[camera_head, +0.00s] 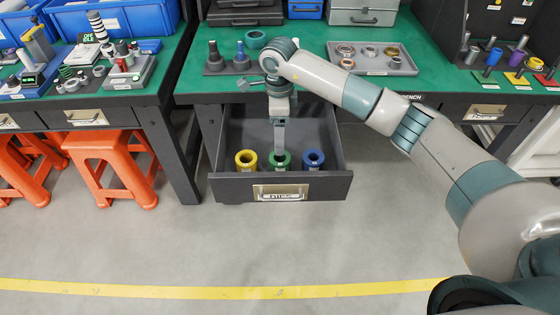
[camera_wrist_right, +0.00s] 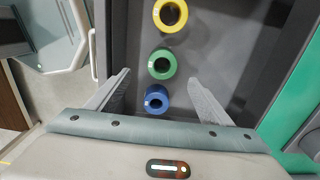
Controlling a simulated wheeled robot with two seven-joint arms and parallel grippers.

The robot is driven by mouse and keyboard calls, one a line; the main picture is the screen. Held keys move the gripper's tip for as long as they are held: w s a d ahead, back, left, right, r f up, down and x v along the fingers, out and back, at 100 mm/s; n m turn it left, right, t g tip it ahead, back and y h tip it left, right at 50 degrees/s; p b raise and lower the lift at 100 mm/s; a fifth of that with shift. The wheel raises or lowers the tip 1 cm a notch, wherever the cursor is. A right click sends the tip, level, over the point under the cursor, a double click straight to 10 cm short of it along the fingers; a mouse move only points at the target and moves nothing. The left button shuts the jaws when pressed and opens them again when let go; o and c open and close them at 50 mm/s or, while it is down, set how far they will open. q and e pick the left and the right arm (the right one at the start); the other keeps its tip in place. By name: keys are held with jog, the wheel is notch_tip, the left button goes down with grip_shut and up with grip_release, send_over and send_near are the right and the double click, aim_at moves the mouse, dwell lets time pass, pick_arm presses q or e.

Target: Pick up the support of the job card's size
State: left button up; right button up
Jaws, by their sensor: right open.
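Three hollow round supports stand in the open drawer (camera_head: 225,188): yellow (camera_head: 246,168) at left, green (camera_head: 280,167) in the middle, blue (camera_head: 313,167) at right. In the right wrist view they line up as yellow (camera_wrist_right: 170,31), green (camera_wrist_right: 162,77) and blue (camera_wrist_right: 156,113). My right gripper (camera_head: 280,148) points down into the drawer, over the green support. Its open fingers (camera_wrist_right: 159,76) show either side of the row, with nothing between them held. I cannot make out a job card or its size. My left gripper is out of view.
On the green bench above are a grey tray (camera_head: 399,70) with several rings, dark stands (camera_head: 214,62) and a teal ring (camera_head: 256,40). Orange stools (camera_head: 100,150) stand at left. Open floor lies in front.

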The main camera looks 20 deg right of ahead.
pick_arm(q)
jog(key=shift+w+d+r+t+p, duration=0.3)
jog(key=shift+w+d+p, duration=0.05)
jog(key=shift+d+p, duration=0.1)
pick_arm(e)
send_over(280, 158)
jog(key=s+a, duration=0.1)
jog(key=s, duration=0.1)
notch_tip(280, 158, down, 7)
jog(key=shift+s, duration=0.15)
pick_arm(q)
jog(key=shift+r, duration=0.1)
pick_arm(e)
jog(key=shift+f, duration=0.15)
jog(key=shift+f, duration=0.3)
jog(key=shift+w+d+f+p, duration=0.15)
jog(key=shift+f+p, duration=0.2)
jog(key=shift+f, duration=0.75)
jog(key=shift+w+d+f+p, duration=0.1)
jog(key=shift+f+p, duration=0.25)
jog(key=shift+f, duration=0.75)
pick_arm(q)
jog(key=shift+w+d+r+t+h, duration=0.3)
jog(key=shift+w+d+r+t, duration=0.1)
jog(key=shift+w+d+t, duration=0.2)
pick_arm(e)
jog(key=shift+c, duration=0.3)
jog(key=c, duration=1.4)
jog(key=shift+r, duration=0.1)
